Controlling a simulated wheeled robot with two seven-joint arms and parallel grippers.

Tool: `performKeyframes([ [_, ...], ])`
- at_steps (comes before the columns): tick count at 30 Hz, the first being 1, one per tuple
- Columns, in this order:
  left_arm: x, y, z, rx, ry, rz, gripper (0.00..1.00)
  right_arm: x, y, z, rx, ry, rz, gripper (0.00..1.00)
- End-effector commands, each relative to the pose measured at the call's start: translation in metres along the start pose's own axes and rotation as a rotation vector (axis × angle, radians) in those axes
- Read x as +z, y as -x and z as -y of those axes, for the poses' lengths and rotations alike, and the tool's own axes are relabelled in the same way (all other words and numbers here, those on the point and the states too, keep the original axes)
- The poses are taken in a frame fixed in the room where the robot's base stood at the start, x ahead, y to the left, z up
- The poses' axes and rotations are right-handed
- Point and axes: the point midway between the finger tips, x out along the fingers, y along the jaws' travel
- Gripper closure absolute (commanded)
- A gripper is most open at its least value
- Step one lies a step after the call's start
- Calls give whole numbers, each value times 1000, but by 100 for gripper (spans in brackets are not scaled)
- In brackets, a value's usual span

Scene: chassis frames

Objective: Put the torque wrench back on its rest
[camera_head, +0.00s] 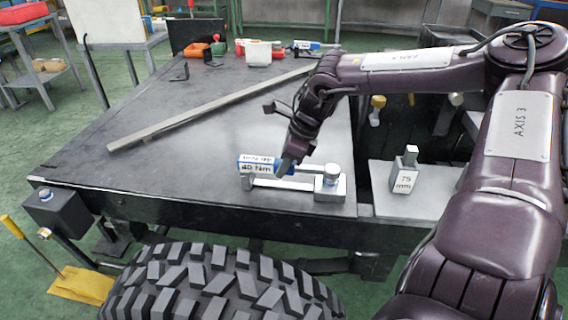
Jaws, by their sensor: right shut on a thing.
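The torque wrench (257,165), with a blue handle and a white "40 Nm" label, lies level near the front edge of the dark table. My right gripper (287,166) reaches down from the right and is shut on the wrench, just right of its label. The silver rest (290,186) is a low bar with a small post at the left and a larger block at the right. The wrench is directly over the rest, its right end at the block. I cannot tell whether it touches the rest. My left gripper is not in view.
A long grey bar (200,112) lies diagonally across the table (150,160). A "75 mm" metal block (404,176) stands on a light plate to the right. Several tools and a white box (258,54) sit at the back. A large tyre (220,285) is in front below.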

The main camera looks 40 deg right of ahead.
Motion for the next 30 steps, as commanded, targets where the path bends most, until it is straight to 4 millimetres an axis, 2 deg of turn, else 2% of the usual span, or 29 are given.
performKeyframes([
  [8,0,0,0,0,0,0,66,1,1,0,-2,1,3,100],
  [9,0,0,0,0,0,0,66,1,1,0,-2,1,3,72],
  [15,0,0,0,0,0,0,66,1,1,0,-1,1,1,49],
  [23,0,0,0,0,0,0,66,-1,0,0,1,-1,-2,49],
  [30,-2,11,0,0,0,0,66,6,15,0,0,0,0,49],
])
